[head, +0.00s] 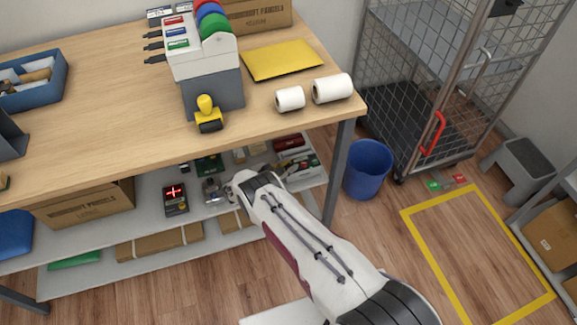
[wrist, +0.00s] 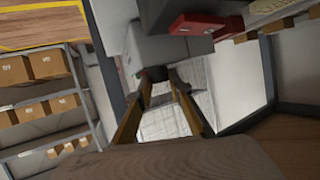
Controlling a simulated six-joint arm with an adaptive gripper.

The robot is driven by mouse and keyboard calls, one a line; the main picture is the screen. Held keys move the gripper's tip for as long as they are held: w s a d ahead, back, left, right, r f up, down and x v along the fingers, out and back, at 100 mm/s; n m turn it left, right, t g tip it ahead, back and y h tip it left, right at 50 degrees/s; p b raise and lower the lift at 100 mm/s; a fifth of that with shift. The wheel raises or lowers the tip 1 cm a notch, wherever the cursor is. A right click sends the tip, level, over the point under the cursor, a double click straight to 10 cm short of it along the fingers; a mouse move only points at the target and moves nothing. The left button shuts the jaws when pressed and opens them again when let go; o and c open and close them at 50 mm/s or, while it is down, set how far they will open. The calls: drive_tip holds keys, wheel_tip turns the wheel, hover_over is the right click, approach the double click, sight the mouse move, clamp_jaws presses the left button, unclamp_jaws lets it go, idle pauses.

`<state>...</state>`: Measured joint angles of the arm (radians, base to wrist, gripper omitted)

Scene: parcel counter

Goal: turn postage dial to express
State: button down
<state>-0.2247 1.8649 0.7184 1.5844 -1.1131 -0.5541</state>
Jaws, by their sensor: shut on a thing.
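In the wrist view, my gripper (wrist: 157,78) has its two long fingers closing together at the tips on a small dark knob (wrist: 155,73). The knob sits against a pale grey box-like body (wrist: 163,46), and I take it to be the postage dial. Its markings and setting cannot be read. In the head view, my white arm reaches from the lower right to the lower shelf under the counter. A small grey device (head: 213,190) stands at its end, partly hidden by my wrist. A dark unit with a lit red display (head: 175,194) stands just left of it.
The wooden counter (head: 110,115) overhangs the lower shelf (head: 150,228). A cardboard box (head: 88,204) stands to the left on the shelf. A grey table leg (head: 338,170) and a blue bin (head: 368,168) are to the right. A red object (wrist: 200,22) shows close by in the wrist view.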

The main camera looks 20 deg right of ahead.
drive_tip(key=c, duration=1.8)
unclamp_jaws()
drive_tip(key=shift+c, duration=0.2)
drive_tip(key=shift+a, duration=0.2)
drive_tip(key=v, duration=1.1)
drive_tip(key=shift+s+a+r, duration=0.2)
drive_tip(key=shift+a+r, duration=0.05)
drive_tip(key=shift+r, duration=0.05)
